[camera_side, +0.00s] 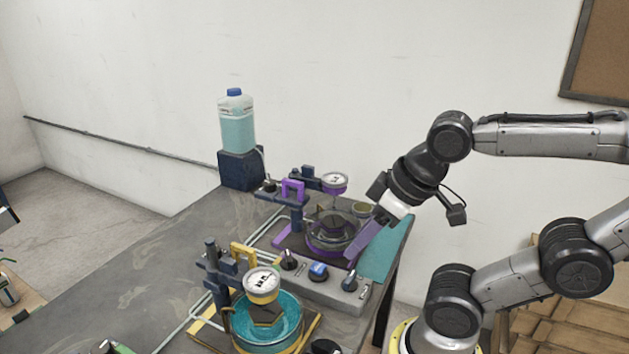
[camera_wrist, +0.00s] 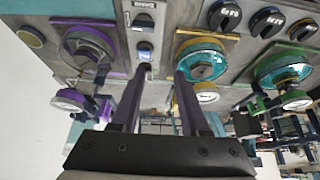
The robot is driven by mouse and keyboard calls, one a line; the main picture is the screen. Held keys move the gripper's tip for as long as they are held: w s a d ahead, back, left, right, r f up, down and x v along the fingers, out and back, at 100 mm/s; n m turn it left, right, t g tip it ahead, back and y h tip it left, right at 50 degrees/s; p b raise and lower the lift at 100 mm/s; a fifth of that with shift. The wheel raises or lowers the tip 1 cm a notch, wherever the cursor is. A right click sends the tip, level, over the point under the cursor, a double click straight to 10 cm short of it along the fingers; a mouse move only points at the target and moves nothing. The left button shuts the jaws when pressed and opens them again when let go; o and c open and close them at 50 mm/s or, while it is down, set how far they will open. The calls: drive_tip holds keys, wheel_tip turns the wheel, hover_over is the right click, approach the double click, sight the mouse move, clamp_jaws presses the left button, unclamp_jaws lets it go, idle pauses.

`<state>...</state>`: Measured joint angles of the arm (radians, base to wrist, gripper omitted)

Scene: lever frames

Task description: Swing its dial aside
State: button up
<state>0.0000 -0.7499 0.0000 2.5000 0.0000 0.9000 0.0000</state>
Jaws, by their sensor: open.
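In the side view a white round dial (camera_side: 335,181) stands on a dark arm of the purple-handled lever frame (camera_side: 292,190), above a clear bowl (camera_side: 333,243). A second dial (camera_side: 262,281) with a yellow rim hangs over a teal bowl (camera_side: 268,330) on the yellow-handled frame (camera_side: 243,255). The wrist view shows the purple frame's dial (camera_wrist: 70,98), the yellow frame's dial (camera_wrist: 207,92) and a green frame's dial (camera_wrist: 295,98). My gripper (camera_side: 358,250) is open and empty, beside the purple frame's bowl. Its two fingers (camera_wrist: 162,72) show apart in the wrist view.
A grey control box (camera_side: 335,292) with black knobs and a blue switch (camera_side: 318,271) sits between the two frames. A jug of teal liquid (camera_side: 236,125) stands on a dark block (camera_side: 240,172) at the back. The grey table (camera_side: 130,285) is clear at left.

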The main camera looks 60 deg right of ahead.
drive_tip(key=shift+o, duration=0.2)
wheel_tip(320, 180, up, 10)
drive_tip(key=w+d+n+g, duration=0.1)
drive_tip(key=w+n+g, duration=0.1)
drive_tip(key=w+d+r+g, duration=0.1)
drive_tip(key=w+d+r, duration=0.3)
drive_tip(key=w+r, duration=0.25)
drive_tip(key=m+g, duration=0.2)
drive_tip(key=g, duration=0.1)
hover_over(308, 166)
drive_tip(key=f, duration=0.1)
wheel_tip(308, 166, down, 14)
drive_tip(key=shift+r, duration=0.15)
drive_tip(key=shift+c, duration=0.3)
